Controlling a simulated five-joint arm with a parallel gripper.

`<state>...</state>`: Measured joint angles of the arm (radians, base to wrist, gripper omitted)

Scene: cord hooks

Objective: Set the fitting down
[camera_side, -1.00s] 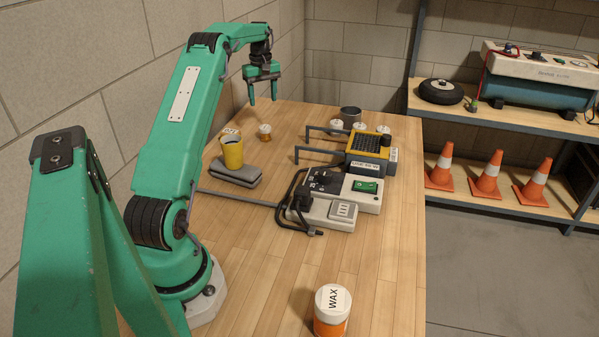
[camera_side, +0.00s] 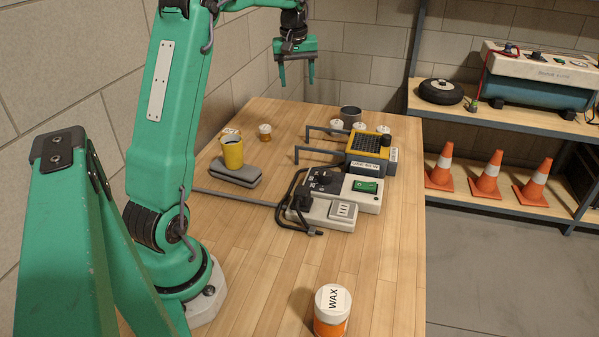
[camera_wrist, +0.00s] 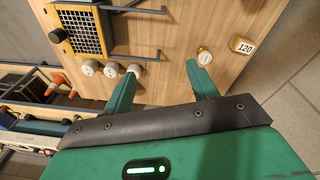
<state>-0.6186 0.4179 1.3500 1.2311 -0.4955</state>
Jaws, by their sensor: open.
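My gripper (camera_side: 297,83) is open and empty, raised above the far end of the bench; its spread fingers also show in the wrist view (camera_wrist: 163,68). No piece is clearly marked as the fitting. A black plug with a cord (camera_side: 304,200) sits on the pale switch unit (camera_side: 341,212) in the side view, well away from my gripper. A yellow box with a black grille (camera_side: 370,146) stands behind that unit, with two grey hook arms (camera_side: 318,151) reaching left. The box also shows at upper left in the wrist view (camera_wrist: 82,30).
An amber jar (camera_wrist: 204,56) and a block marked 120 (camera_wrist: 242,46) lie near the far edge. White-lidded jars (camera_wrist: 88,68) stand behind the box. A wax jar (camera_side: 331,312) is in front. The front bench middle is clear.

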